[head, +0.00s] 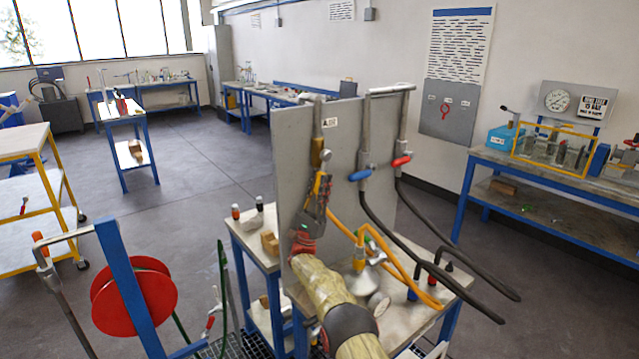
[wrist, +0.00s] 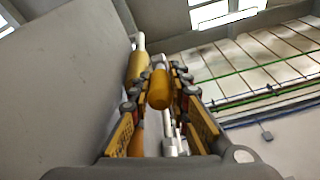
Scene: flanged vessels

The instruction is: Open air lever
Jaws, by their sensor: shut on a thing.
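The air lever is a yellow handle on the left pipe of the grey panel; its yellow valve part (head: 323,157) shows just above my gripper (head: 321,187) in the head view. In the wrist view, the rounded yellow lever (wrist: 160,90) lies between the two fingers of my gripper (wrist: 158,84), which are shut on it. A second yellow part (wrist: 137,66) with a pale pipe shows behind it, near the panel. My fingers and wrist hide much of the lever in the head view.
The grey panel (head: 292,135) stands close to the left of my gripper. An orange hose (head: 402,268) hangs beside my arm.

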